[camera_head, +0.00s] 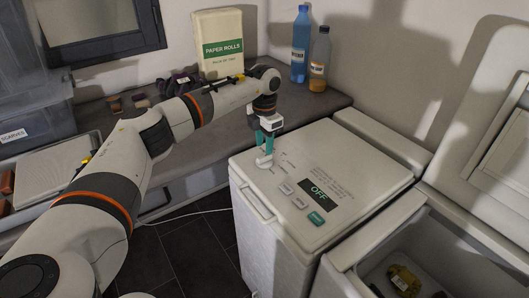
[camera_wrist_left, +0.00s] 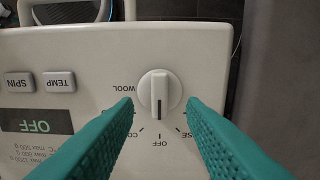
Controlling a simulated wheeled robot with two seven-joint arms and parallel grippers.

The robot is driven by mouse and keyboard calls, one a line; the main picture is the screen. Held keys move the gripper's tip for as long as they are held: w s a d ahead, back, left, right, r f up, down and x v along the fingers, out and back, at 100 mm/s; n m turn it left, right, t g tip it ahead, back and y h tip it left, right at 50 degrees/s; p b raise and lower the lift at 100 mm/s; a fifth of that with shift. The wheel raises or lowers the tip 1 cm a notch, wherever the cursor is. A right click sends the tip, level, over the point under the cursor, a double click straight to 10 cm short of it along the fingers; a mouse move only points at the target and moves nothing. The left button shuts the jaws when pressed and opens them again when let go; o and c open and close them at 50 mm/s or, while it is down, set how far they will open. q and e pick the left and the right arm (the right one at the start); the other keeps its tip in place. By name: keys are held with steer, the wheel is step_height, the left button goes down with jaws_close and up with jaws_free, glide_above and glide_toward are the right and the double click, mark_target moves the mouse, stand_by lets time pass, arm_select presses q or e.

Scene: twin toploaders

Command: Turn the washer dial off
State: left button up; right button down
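The washer (camera_head: 352,165) is a white toploader with a closed top. In the left wrist view the dial (camera_wrist_left: 160,90) has a dark line pointing at the OFF mark (camera_wrist_left: 160,144). The display (camera_head: 319,191) reads OFF. My left gripper (camera_head: 266,146), with teal fingers, is above the dial. Its fingers are open on either side of the dial, with a visible gap on both sides. My right gripper is not in view.
TEMP (camera_wrist_left: 59,82) and SPIN (camera_wrist_left: 19,83) buttons lie near the dial. A second toploader (camera_head: 345,272) stands open at right, with a yellow item (camera_head: 404,280) inside. A paper rolls box (camera_head: 219,45), blue bottle (camera_head: 300,45) and orange-filled bottle (camera_head: 319,62) stand on the counter behind.

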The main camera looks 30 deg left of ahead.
mark_target(264, 155)
arm_select(q)
step_height(264, 155, up, 8)
steer(key=shift+b, duration=0.4)
stand_by(0.3)
